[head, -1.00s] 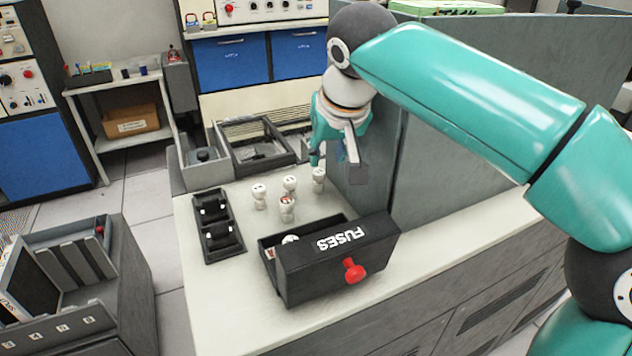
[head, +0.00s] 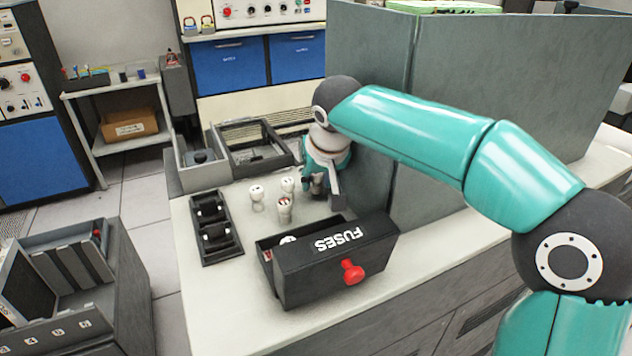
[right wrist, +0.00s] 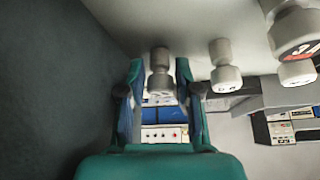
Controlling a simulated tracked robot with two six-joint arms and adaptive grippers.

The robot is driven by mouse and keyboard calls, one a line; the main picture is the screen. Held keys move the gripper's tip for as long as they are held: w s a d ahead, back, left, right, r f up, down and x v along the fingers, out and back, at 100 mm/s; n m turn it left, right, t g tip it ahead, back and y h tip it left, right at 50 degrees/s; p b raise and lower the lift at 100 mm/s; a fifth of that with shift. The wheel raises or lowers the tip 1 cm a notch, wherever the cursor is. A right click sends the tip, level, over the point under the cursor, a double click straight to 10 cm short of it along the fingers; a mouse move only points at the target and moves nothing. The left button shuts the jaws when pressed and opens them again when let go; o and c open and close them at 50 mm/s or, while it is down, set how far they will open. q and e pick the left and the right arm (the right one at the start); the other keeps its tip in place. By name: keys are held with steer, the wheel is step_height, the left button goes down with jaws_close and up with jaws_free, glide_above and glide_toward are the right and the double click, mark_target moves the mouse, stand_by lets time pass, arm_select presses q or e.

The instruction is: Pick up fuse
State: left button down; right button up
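Three white fuses stand on the pale counter in the head view: a left one (head: 257,198), a back one (head: 288,186) and a front one (head: 284,209) with a red mark. My right gripper (head: 318,188) is low over the counter to their right, beside the grey panel. In the right wrist view its fingers (right wrist: 160,90) are open, with another fuse (right wrist: 160,62) between them and gaps on both sides. The gripper hides that fuse in the head view. Two more fuses (right wrist: 224,68) (right wrist: 296,45) show to the right there. My left gripper is out of view.
A black box marked FUSES (head: 340,262) with a red knob stands in front of my right gripper. A black two-part holder (head: 215,229) lies at the left. The grey panel (head: 376,190) stands close on the right. Grey trays (head: 205,170) are behind.

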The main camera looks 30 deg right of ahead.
jaws_close()
steer(key=shift+a+r, duration=0.25)
steer(key=shift+r, duration=0.5)
step_height(320, 180, up, 10)
steer(key=p, duration=0.3)
steer(key=a+r+p, duration=0.1)
steer(key=a+p, duration=0.1)
steer(key=a, duration=0.7)
steer(key=w+a+r+p, duration=0.1)
steer(key=a+r+p, duration=0.1)
steer(key=a, duration=0.8)
steer(key=shift+a, duration=0.25)
